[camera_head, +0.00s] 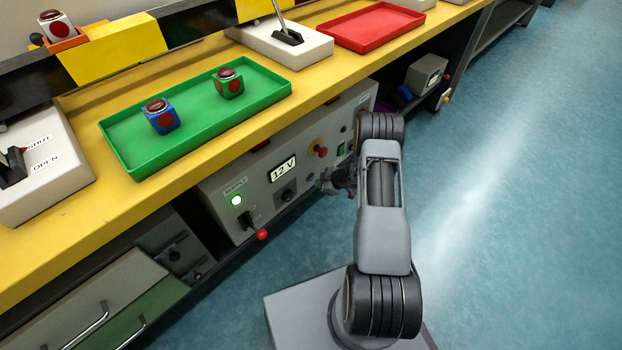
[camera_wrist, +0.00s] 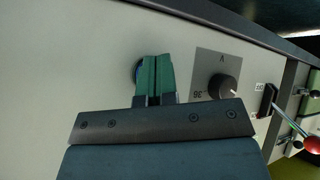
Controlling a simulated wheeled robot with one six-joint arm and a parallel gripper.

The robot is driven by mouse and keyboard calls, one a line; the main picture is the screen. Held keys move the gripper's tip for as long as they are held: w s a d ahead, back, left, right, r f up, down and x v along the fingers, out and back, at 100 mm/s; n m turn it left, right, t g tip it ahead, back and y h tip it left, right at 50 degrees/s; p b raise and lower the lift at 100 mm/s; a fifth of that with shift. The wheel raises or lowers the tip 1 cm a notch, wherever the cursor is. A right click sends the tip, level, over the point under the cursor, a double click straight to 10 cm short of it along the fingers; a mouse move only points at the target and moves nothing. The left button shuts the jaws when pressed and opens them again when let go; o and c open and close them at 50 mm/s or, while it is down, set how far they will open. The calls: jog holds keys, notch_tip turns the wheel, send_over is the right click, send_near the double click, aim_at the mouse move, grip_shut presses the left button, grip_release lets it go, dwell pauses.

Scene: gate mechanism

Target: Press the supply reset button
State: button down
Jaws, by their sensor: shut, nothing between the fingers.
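The grey supply panel (camera_head: 262,200) sits under the yellow bench and carries a lit green lamp (camera_head: 236,200) and a "12 V" display (camera_head: 283,168). My gripper (camera_head: 330,184) is at the panel's front, right of the dial, and also shows in the wrist view (camera_wrist: 152,60). Its fingers are together and empty. In the wrist view a round blue button (camera_wrist: 136,70) on the panel shows only as an edge beside and behind the fingers. Its label is not visible. I cannot tell whether the fingertips touch it.
A dark dial (camera_wrist: 222,86) is right of the fingers in the wrist view, and a lever with a red ball (camera_wrist: 312,145) is farther right. A red knob on yellow (camera_head: 320,148) is above my gripper. A green tray (camera_head: 192,150) holds two cubes. The floor at right is clear.

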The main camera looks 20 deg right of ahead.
jog(key=shift+s, duration=0.1)
jog(key=shift+s+d+p, duration=0.2)
jog(key=shift+s+d, duration=0.15)
jog(key=shift+s, duration=0.4)
jog(key=shift+s+d+p, duration=0.25)
jog(key=shift+s+d, duration=0.1)
jog(key=shift+s, duration=0.35)
jog(key=shift+s+d+p, duration=0.2)
jog(key=shift+s+d, duration=0.15)
jog(key=shift+s, duration=0.4)
jog(key=shift+a, duration=0.1)
